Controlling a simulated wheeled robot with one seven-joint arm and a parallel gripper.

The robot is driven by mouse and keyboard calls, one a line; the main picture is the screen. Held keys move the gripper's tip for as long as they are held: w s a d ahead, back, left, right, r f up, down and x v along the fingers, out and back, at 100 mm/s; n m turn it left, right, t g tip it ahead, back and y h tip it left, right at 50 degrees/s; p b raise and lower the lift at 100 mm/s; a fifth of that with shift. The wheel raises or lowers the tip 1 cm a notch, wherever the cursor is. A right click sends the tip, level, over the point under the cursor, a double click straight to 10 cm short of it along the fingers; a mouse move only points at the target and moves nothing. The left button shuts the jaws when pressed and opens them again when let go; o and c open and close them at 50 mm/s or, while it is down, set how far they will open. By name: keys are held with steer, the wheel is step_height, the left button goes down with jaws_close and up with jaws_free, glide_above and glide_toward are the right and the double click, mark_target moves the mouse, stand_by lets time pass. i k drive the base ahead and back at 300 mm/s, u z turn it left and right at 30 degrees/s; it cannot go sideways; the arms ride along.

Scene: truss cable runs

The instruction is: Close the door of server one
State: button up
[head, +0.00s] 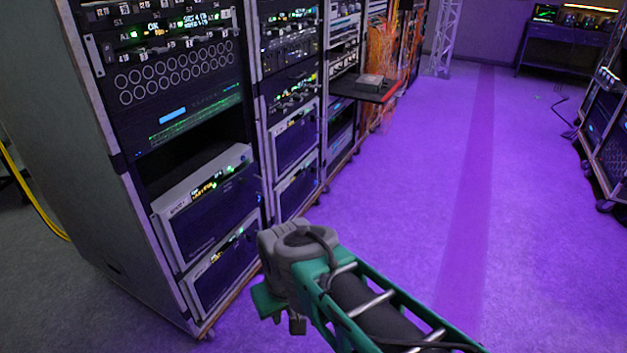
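The near rack (65,140) stands at the left. Low in it sit two silver-framed units, an upper unit (212,212) and a lower unit (226,277), each with a dark front panel and small lit displays. I cannot read a label that marks server one, and I cannot make out a door standing open. My gripper (283,316) is in the lower middle, at the end of my green arm, in front of and to the right of the lower unit. It appears apart from the rack. Its fingers point down and away from view, so their opening is unclear.
A second rack (290,100) stands right behind the near one. Farther back, a dark shelf (365,88) juts into the aisle near orange cables (381,50). The purple-lit floor (420,200) is clear. More equipment (605,130) lines the right edge, and a truss (446,35) stands at the back.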

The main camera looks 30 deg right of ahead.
mark_target(200, 223)
steer(key=z, duration=0.8)
steer(key=i, duration=1.1)
steer(key=u, duration=1.85)
